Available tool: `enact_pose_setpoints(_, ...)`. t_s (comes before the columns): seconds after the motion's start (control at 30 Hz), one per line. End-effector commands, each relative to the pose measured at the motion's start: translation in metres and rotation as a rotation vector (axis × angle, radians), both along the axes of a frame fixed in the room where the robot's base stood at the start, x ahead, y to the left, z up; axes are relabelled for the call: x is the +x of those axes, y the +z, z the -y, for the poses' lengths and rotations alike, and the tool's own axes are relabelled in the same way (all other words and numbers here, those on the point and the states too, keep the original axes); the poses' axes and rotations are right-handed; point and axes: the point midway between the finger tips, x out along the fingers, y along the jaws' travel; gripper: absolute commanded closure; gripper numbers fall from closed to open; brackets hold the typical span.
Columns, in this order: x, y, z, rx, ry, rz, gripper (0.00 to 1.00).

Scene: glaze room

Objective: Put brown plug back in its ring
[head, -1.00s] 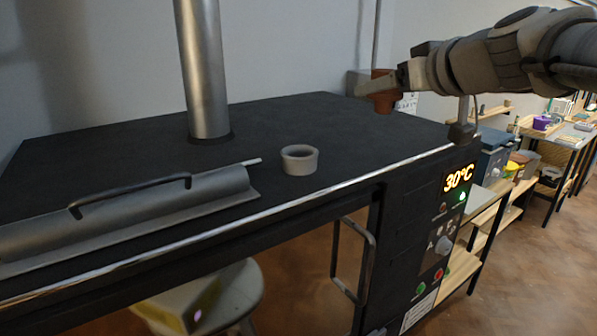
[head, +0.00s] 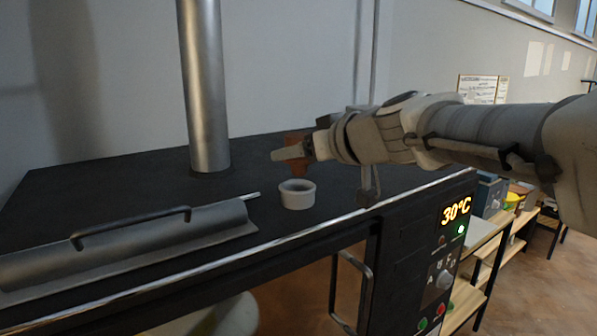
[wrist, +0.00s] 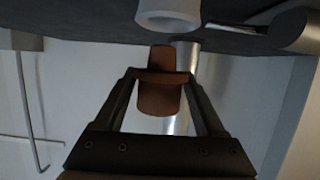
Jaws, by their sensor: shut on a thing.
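The brown plug (wrist: 160,95) is held between the two fingers of my gripper (wrist: 160,78) in the wrist view. In the head view the plug (head: 297,168) shows partly behind my gripper (head: 292,153), above the black top. The pale ring (head: 297,194) stands on the black top, just below the plug in the picture. The ring (wrist: 168,12) also shows at the top edge of the wrist view, apart from the plug. The ring's opening looks empty in the head view.
A metal pipe (head: 204,90) rises from the black kiln top (head: 110,180) behind the ring. A grey curved cover with a handle (head: 130,237) lies to the left. The control panel (head: 445,255) reads 30°C. Shelves stand at the right.

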Motion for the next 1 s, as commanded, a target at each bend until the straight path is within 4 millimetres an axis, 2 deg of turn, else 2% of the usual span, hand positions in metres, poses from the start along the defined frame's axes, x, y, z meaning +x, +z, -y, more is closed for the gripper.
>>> enact_pose_setpoints(0.4,0.001,-0.042,-0.004,0.0,0.0,-0.001,0.95)
enact_pose_setpoints(1.0,0.001,-0.049,-0.004,-0.001,-0.001,0.002,0.95)
